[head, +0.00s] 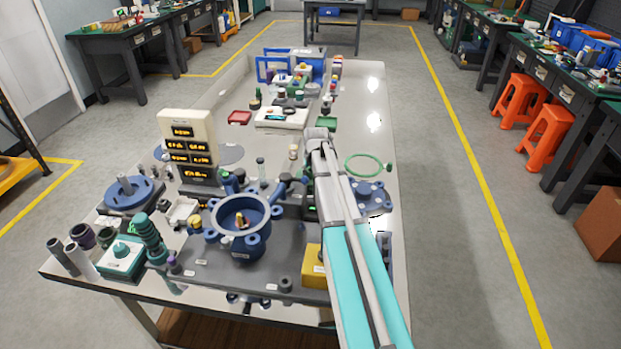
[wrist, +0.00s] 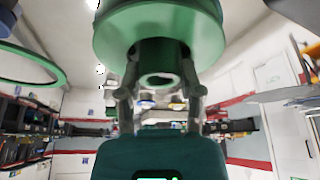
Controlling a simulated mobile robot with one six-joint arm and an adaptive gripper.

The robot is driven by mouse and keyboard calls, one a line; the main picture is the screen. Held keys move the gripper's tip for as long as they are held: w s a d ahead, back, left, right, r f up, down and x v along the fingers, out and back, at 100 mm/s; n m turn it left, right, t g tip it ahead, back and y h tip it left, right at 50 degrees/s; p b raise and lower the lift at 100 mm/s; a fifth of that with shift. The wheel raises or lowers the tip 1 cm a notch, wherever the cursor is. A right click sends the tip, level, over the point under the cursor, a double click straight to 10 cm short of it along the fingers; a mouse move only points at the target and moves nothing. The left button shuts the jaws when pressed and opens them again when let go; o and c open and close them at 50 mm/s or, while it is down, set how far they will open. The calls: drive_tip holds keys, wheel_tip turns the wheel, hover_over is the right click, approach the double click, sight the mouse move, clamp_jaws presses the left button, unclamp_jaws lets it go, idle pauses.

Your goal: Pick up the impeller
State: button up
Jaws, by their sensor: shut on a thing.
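In the wrist view my gripper (wrist: 160,88) is shut on the hub of a round green part, which I take to be the impeller (wrist: 158,30). Its fingers stand on both sides of the short dark green hub, and the wide disc lies beyond the fingertips, cut off by the top edge. In the head view my arm crosses the right side of the bench, and my gripper and the impeller cannot be made out clearly there.
A thin green ring (head: 385,172) stands right of my arm; it also shows in the wrist view (wrist: 58,72). A blue pump housing (head: 240,245) sits left of my arm, with a white display unit (head: 188,135) behind it. Several small parts crowd the bench.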

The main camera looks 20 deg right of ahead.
clamp_jaws()
drive_tip(key=shift+r, duration=0.15)
wheel_tip(320, 180, up, 2)
drive_tip(key=shift+r+p, duration=0.1)
drive_tip(key=shift+p, duration=1.15)
drive_tip(key=s+d+r+p, duration=0.2)
drive_tip(key=s+r+p, duration=0.8)
drive_tip(key=s, duration=0.3)
drive_tip(key=shift+s+r, duration=0.25)
drive_tip(key=shift+s, duration=0.15)
drive_tip(key=shift+s, duration=0.15)
